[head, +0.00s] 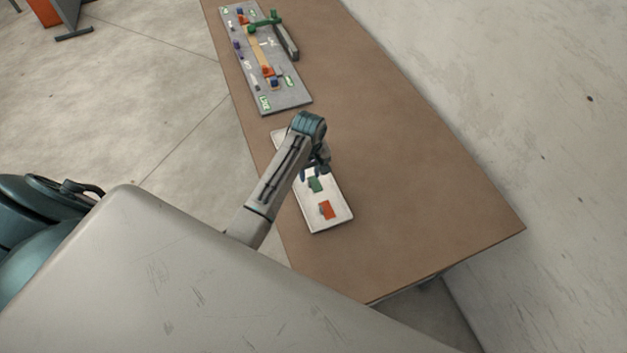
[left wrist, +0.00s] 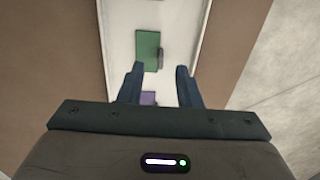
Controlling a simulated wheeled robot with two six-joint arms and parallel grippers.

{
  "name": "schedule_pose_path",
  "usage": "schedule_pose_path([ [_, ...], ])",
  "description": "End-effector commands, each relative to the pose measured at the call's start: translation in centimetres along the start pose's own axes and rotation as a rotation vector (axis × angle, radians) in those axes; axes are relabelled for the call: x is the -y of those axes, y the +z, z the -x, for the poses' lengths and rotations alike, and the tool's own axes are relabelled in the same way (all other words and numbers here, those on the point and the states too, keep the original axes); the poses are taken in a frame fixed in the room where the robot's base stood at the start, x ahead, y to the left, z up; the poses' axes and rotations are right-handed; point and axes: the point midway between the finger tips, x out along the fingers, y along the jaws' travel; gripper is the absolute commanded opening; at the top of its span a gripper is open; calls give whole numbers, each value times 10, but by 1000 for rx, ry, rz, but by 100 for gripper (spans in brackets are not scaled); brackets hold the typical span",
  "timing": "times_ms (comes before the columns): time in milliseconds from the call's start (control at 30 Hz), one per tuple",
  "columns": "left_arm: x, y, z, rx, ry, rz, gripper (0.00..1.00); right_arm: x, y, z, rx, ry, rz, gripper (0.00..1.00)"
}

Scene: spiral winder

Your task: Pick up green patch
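The green patch (head: 315,185) lies flat in a white tray (head: 338,222) on the brown table, with a small grey piece at its right edge in the left wrist view, where the patch (left wrist: 147,50) shows near the top. My left gripper (head: 318,170) is over the tray, close to the green patch. In the left wrist view its two fingers (left wrist: 157,72) are apart with nothing held between them, and the patch is beyond their tips. My right gripper is in neither view.
A red-orange patch (head: 326,210) lies in the same tray, and a purple patch (left wrist: 148,98) shows partly between my fingers. A grey board (head: 292,101) with several coloured parts stands farther up the table (head: 420,190). The table right of the tray is clear.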

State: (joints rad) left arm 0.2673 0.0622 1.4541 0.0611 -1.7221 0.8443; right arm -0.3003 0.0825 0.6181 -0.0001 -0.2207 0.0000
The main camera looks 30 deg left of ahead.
Motion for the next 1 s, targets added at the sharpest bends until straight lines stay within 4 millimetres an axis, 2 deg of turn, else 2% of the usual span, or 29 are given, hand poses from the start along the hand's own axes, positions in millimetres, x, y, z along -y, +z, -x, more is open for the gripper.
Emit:
schedule_pose_path([
  [33, 0, -2, -2, 2, -3, 0, 31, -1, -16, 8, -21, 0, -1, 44],
  [67, -1, -2, -6, 2, -3, 0, 31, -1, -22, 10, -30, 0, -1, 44],
  [167, -1, -3, -21, 3, -3, 0, 31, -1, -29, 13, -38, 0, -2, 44],
  [300, -2, -3, -32, 0, 0, 0, 31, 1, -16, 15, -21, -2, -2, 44],
  [433, -2, -3, -34, -1, 1, 0, 31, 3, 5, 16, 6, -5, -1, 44],
  [533, -2, -3, -33, -1, 1, 0, 31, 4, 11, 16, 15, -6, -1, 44],
  [567, -2, -3, -33, -1, 1, 0, 27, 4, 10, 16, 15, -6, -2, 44],
  [700, -2, -3, -33, -1, 1, 0, 0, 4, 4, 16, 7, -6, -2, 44],
  [1000, -2, -3, -33, -1, 0, 0, 0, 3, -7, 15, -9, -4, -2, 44],
])
